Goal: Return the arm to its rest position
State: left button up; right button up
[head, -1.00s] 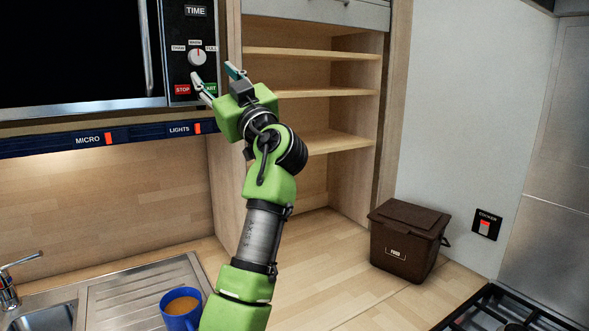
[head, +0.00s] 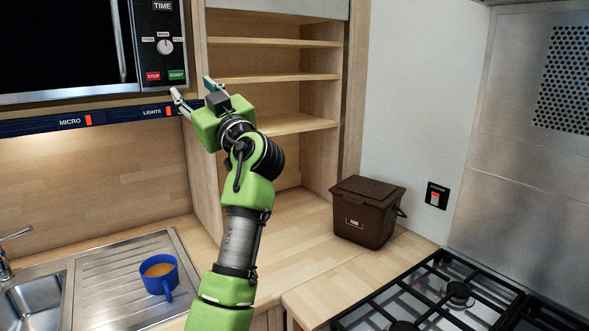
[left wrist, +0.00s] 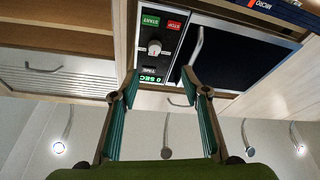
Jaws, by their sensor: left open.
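My left arm rises from the bottom of the head view. Its gripper (head: 192,92) is open and empty, just below and right of the microwave's START button (head: 177,75). In the left wrist view the two fingers (left wrist: 160,95) stand apart with nothing between them. Beyond them are the microwave's control panel (left wrist: 155,48), its dial and a green display reading "0 SEC". This view is upside down. My right gripper is not in view.
A blue mug (head: 158,285) with a brown drink stands on the drainer beside the sink (head: 35,305). A brown bin (head: 366,212) stands on the worktop, with a gas hob (head: 450,295) to its right. The open shelves (head: 280,78) are empty.

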pick_arm(q)
jog(key=s+a+f+m+g+h, duration=0.1)
jog(key=s+a+f+g+h, duration=0.15)
jog(key=f, duration=1.15)
jog(key=s+a+f+m+g+h, duration=0.1)
jog(key=s+a+f+m+h, duration=0.15)
jog(key=f, duration=1.05)
jog(key=s+a+f+m+g+h, duration=0.1)
jog(key=s+a+f+g, duration=0.15)
jog(key=f, duration=1.15)
jog(key=s+d+f+m+g+h, duration=0.1)
jog(key=s+f+m+g+h, duration=0.25)
jog(key=s+f, duration=1.4)
jog(key=s+d+f+m+g+h, duration=0.1)
jog(key=s+d+f+m+h, duration=0.1)
jog(key=s, duration=0.5)
jog(key=s+d+f+m+g+h, duration=0.1)
jog(key=s+d+f+g, duration=0.1)
jog(key=s, duration=0.6)
jog(key=s+d+f+m+g+h, duration=0.1)
jog(key=s+d+f+m+h, duration=0.15)
jog(key=s, duration=0.45)
notch_tip(320, 180, down, 25)
jog(key=s+g+y, duration=0.1)
jog(key=s, duration=0.1)
jog(key=s+a+f+g, duration=0.1)
jog(key=s+a+f, duration=0.2)
jog(key=s+f, duration=1.4)
